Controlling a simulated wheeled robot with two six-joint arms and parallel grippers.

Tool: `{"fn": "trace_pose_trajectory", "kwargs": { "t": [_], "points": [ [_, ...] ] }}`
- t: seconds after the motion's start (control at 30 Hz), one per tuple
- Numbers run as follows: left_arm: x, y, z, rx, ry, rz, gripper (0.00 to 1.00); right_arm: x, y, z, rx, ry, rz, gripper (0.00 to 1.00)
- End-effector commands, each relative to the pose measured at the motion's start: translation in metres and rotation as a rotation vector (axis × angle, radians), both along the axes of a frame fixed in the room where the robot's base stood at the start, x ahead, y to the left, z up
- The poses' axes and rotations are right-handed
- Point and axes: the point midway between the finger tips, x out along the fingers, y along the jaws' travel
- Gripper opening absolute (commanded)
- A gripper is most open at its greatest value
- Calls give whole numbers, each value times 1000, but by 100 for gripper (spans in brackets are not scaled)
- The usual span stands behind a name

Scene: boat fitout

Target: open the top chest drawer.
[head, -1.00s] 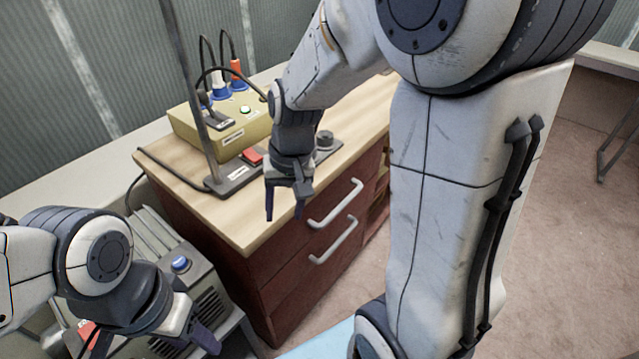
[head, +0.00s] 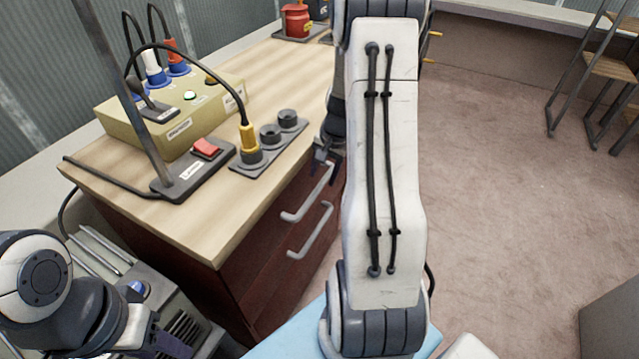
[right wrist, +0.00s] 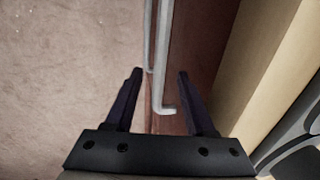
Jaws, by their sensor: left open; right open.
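The wooden-topped chest (head: 228,262) has dark red drawer fronts with two pale bar handles. The top drawer's handle (head: 307,200) and the lower handle (head: 312,232) show in the head view; the top drawer looks closed. My right gripper (head: 328,168) is open, at the far end of the top handle, partly hidden behind my arm. In the right wrist view, a handle (right wrist: 163,50) appears between the open fingers of my right gripper (right wrist: 160,72); I see no finger closed on it. My left gripper (head: 170,346) is open and empty at the lower left.
The chest top holds a yellow control box (head: 172,118), a red switch on a dark base (head: 196,166) and a socket strip (head: 270,145) with a yellow plug. A grey unit (head: 130,285) stands left of the chest. Open carpet (head: 510,190) lies to the right.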

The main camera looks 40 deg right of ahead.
Motion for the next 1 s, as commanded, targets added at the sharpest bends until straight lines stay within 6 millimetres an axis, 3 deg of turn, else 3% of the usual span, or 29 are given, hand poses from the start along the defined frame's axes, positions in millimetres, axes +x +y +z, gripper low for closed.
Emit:
{"fn": "trace_pose_trajectory", "kwargs": {
  "t": [0.1, 0.23, 0.6, 0.63, 0.7, 0.77, 1.0],
  "points": [
    [0, 0, -5, 0, 0, 0, 50, 3, 3, -21, 2, 3, 3, 55],
    [0, 0, -7, 0, 0, 0, 50, 7, 5, -34, 1, 1, 3, 55],
    [0, 0, -7, 0, 0, 0, 50, 8, 5, -39, -2, -1, 4, 55],
    [0, 0, -7, 0, 0, 0, 50, 8, 5, -39, -2, -1, 4, 47],
    [0, 0, -7, 0, 0, 0, 50, 8, 5, -39, -2, -1, 4, 20],
    [0, 0, -7, 0, 0, 0, 50, 8, 5, -39, -2, -1, 4, 0],
    [0, 0, -7, 0, 0, 0, 50, 8, 5, -38, -1, 0, 4, 0]
  ]
}}
